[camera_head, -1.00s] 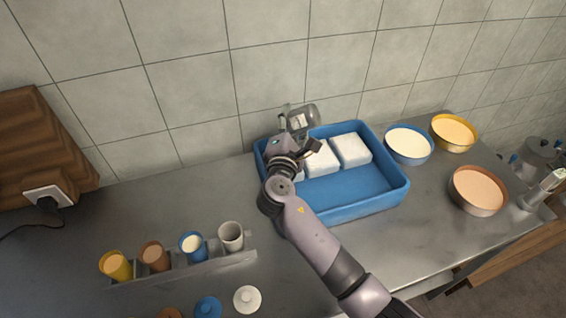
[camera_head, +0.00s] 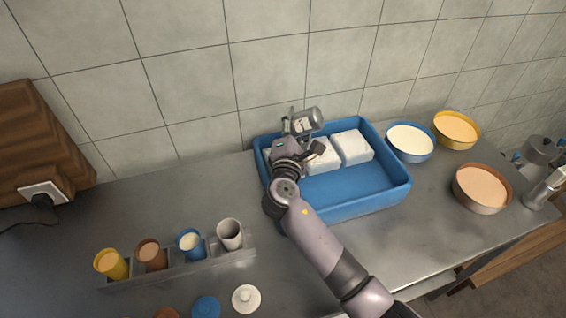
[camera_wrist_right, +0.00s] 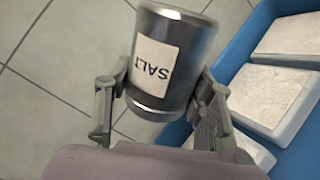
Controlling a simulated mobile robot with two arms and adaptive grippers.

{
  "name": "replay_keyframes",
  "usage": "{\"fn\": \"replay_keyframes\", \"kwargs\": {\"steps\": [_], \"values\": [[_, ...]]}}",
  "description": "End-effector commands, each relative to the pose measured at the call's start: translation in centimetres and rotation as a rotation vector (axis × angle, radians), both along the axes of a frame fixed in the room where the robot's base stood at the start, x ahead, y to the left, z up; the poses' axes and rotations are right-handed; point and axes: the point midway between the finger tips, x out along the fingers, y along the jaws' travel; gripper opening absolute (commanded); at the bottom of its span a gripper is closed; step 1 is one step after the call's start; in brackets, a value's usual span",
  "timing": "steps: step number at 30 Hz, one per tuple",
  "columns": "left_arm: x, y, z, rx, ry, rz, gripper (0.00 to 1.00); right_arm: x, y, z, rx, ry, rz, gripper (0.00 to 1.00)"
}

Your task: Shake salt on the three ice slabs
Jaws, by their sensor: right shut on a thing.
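My right gripper (camera_wrist_right: 160,105) is shut on a metal salt shaker (camera_wrist_right: 178,52) with a white "SALT" label. In the head view the shaker (camera_head: 306,121) is held tilted above the back left of a blue tray (camera_head: 388,200). Three white ice slabs stand in a row at the back of the tray. The right slab (camera_head: 352,147) and the middle slab (camera_head: 324,155) show. The left slab (camera_head: 269,156) is mostly hidden by my right gripper (camera_head: 301,138). The wrist view shows the slabs (camera_wrist_right: 272,97) beside the shaker. My left gripper is out of view.
Right of the tray stand a blue bowl (camera_head: 410,157), a yellow bowl (camera_head: 474,145) and a brown bowl (camera_head: 457,193). A rack (camera_head: 200,266) with several cups is at front left, lids before it. A tiled wall (camera_head: 190,90) closes off the back.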

Motion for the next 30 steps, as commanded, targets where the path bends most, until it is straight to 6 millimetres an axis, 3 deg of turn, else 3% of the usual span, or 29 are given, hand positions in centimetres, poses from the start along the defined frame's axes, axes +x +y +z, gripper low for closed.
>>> {"fn": "replay_keyframes", "kwargs": {"steps": [30], "values": [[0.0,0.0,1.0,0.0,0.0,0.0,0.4,1.8,-4.3,0.2,0.0,-0.002,0.0,0.13]]}}
